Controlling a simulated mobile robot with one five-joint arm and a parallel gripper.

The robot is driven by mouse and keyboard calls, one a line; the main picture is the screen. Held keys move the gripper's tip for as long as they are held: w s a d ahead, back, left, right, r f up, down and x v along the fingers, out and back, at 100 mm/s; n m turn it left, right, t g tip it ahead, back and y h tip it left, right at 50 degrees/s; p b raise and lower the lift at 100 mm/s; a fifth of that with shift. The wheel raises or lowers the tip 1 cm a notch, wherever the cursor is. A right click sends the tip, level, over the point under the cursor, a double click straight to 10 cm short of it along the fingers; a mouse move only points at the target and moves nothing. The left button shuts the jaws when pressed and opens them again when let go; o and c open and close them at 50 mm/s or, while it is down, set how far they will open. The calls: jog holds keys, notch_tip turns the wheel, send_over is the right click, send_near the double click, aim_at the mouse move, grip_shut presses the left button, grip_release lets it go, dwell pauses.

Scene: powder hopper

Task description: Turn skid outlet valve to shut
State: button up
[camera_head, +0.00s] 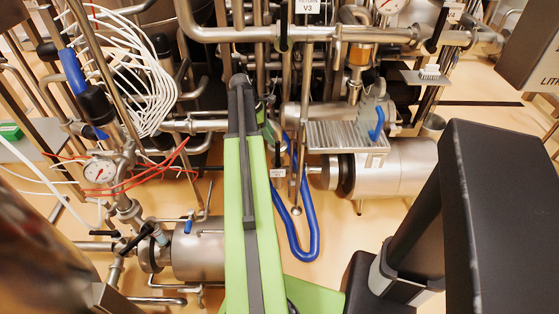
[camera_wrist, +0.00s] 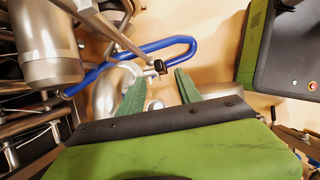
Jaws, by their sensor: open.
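In the wrist view, my gripper (camera_wrist: 160,80) has its two green fingers apart, with nothing held between them. A thin metal rod with a black end (camera_wrist: 160,67) shows just beyond the fingertips, in line with the gap. I cannot tell whether it touches a finger or whether it is the outlet valve's lever. In the head view, my green arm reaches up the middle and hides most of my gripper. A small white label (camera_head: 278,173) hangs just right of the arm; its text is too small to read. The skid outlet valve cannot be picked out for certain.
A looped blue hose (camera_head: 300,250) hangs right of my arm; it also shows behind the fingers (camera_wrist: 165,43). A ribbed metal tray (camera_head: 345,136) and a steel motor cylinder (camera_head: 400,166) stand to the right. Pipes and a gauge (camera_head: 100,170) crowd the left.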

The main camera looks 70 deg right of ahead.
aim_at(278, 154)
jog(key=b+x, duration=0.8)
jog(key=x, duration=0.3)
jog(key=shift+b, duration=0.4)
jog(key=shift+s+f, duration=0.1)
grip_shut()
dwell(0.5)
